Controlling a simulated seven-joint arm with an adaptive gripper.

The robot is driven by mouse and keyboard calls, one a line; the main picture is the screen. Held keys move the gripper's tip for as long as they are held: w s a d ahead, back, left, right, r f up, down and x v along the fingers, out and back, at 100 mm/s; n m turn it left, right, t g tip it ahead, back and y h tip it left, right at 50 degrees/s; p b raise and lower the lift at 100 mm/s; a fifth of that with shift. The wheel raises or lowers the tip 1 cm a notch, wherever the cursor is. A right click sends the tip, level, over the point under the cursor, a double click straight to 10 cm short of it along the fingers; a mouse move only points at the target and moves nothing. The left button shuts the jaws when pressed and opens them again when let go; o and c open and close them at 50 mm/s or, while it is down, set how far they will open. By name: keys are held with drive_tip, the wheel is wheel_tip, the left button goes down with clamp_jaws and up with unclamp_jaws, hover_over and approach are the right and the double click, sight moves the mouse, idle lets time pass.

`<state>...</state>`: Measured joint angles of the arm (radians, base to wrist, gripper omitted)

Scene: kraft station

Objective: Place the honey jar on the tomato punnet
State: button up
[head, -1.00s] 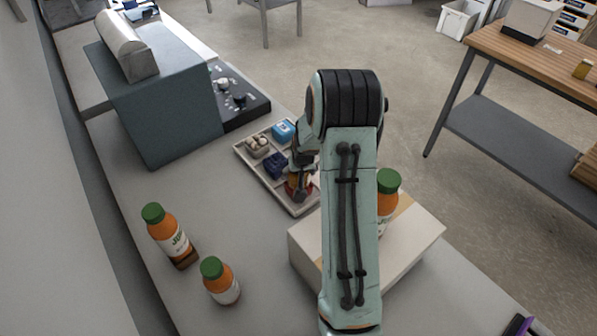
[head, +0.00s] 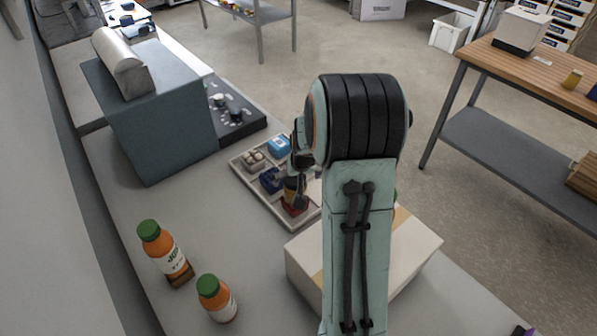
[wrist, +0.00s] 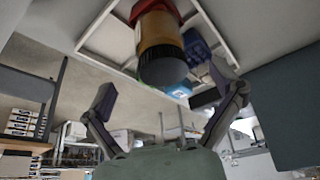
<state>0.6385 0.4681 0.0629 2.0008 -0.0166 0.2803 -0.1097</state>
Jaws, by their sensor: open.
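The honey jar (head: 290,190), amber with a dark lid, is partly hidden behind my gripper in the head view. In the wrist view the jar (wrist: 162,42) stands upright on the red tomato punnet (wrist: 150,7), with its lid facing my gripper. The tomato punnet (head: 293,209) sits in the near-right part of the grey tray (head: 262,206). My gripper (wrist: 163,82) is open, its two fingers spread wide on either side of the jar. In the wrist view the fingers look clear of the jar and hold nothing. In the head view my arm hides part of the gripper.
The tray also holds a blue box (head: 279,146), an egg carton (head: 254,161) and a dark blue punnet (head: 270,181). Two juice bottles (head: 163,250) (head: 216,299) stand at the near left. A cardboard box (head: 408,250) is right of the tray. A grey machine (head: 165,125) stands behind left.

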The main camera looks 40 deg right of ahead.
drive_tip(key=s+a+r+n+g+y, duration=0.1)
drive_tip(key=s+a+r, duration=0.2)
drive_tip(key=a+r, duration=0.25)
drive_tip(key=s+a+r+n+y, duration=0.1)
drive_tip(key=s+a+r, duration=0.25)
drive_tip(key=a, duration=0.35)
drive_tip(key=s+a+r+n+g, duration=0.1)
drive_tip(key=s+a+n, duration=0.1)
drive_tip(key=s+a, duration=0.4)
drive_tip(key=s+a+r+n+g, duration=0.1)
drive_tip(key=s+a, duration=0.4)
drive_tip(key=s, duration=0.5)
drive_tip(key=shift+s+a+n+g+y, duration=0.4)
drive_tip(key=shift+n+g, duration=0.2)
drive_tip(key=shift+n, duration=0.2)
